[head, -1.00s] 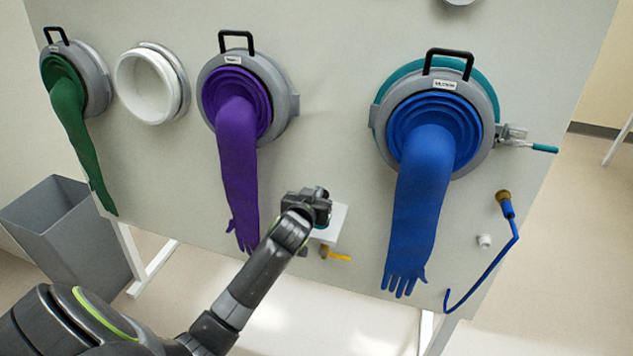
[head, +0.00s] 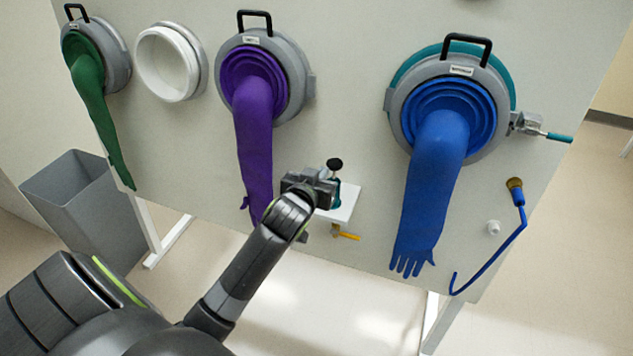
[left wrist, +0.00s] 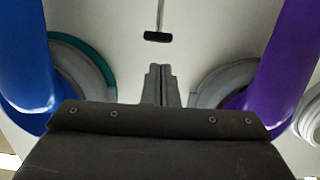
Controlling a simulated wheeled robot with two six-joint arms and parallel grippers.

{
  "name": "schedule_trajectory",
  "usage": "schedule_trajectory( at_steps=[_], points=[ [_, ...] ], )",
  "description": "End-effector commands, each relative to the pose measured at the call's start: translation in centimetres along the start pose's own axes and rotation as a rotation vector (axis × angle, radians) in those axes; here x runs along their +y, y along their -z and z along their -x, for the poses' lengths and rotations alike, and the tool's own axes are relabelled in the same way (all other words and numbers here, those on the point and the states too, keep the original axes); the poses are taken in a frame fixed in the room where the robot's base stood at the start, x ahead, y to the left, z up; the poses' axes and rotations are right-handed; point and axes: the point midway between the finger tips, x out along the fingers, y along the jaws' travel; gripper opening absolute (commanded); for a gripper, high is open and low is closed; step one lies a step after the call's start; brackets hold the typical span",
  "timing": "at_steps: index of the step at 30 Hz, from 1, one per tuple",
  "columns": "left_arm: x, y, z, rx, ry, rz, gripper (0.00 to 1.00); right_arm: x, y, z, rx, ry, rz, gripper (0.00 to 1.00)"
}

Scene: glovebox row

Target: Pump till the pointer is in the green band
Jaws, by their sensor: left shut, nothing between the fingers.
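The pump seems to be the small fixture on the white shelf (head: 345,213) at the panel's lower middle. Its black knob (head: 335,164) stands above my left gripper (head: 328,188), and a bit of teal body shows behind the jaws. My left gripper is in front of this fixture, shut and empty; I cannot tell whether it touches it. In the left wrist view the closed fingers (left wrist: 160,84) point at the panel, with a black bar on a thin rod (left wrist: 158,37) beyond them. No gauge, pointer or green band can be made out. My right gripper is out of view.
A purple glove (head: 255,140) hangs just left of my gripper and a blue glove (head: 430,190) to the right. A yellow lever (head: 347,236) sits below the shelf. A blue hooked tube (head: 490,258) hangs at right. A grey bin (head: 75,200) stands at left.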

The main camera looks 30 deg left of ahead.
Motion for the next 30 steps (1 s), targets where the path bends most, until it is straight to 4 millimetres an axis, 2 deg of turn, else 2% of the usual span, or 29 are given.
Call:
schedule_trajectory(
  at_steps=[3,9,30],
  points=[
    [0.0,-0.1,1.4,0.001,-0.001,0.0,0.0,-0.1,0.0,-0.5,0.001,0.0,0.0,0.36],
    [0.0,0.0,2.7,0.001,0.0,-0.001,0.0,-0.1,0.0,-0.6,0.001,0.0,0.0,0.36],
    [0.0,0.1,2.8,0.001,-0.001,0.0,0.0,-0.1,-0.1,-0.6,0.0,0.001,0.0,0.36]
  ],
)
